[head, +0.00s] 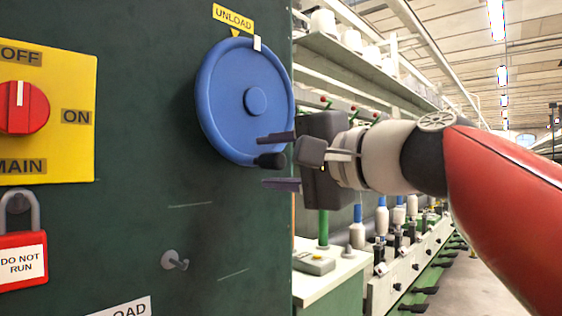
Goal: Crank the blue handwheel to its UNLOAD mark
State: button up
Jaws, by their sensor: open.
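The blue handwheel (226,128) is on the dark green panel near its right edge. Its black crank knob (268,160) is at the lower right of the rim. A white mark (257,44) shows at the top of the rim, a little right of the yellow pointer (235,33) under the UNLOAD label (233,18). My gripper (261,161) reaches in from the right, with its dark fingers apart above and below the knob. The knob appears between the fingers; I cannot tell whether either finger touches it.
On the panel's left is a yellow plate (70,165) with a red switch (22,108). Below it hangs a red padlock (20,245) with a DO NOT RUN tag. A small metal peg (172,260) sticks out below the wheel. Spinning machinery (400,240) stands beyond the panel's right edge.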

jog(key=v, duration=0.7)
jog(key=shift+s+d+b, duration=0.25)
jog(key=shift+d+b, duration=0.05)
jog(key=shift+d, duration=0.05)
jog(key=shift+f, duration=0.15)
jog(key=s+d+f+n+g+h, duration=0.1)
jog(key=d+f+h, duration=0.3)
jog(key=f, duration=1)
jog(key=s+d+f+n+g+h+p, duration=0.1)
jog(key=s+d+f+n+g+h, duration=0.1)
jog(key=f, duration=1.3)
jog(key=s+d+f+n+g+h, duration=0.2)
jog(key=s+d+f+h, duration=0.3)
jog(key=f, duration=0.9)
jog(key=d+h, duration=0.1)
jog(key=h, duration=0.1)
jog(key=shift+d+f+n+h+p, duration=0.3)
jog(key=shift+d+n+h+p, duration=0.05)
jog(key=shift+n+h, duration=0.05)
jog(key=shift+s, duration=0.15)
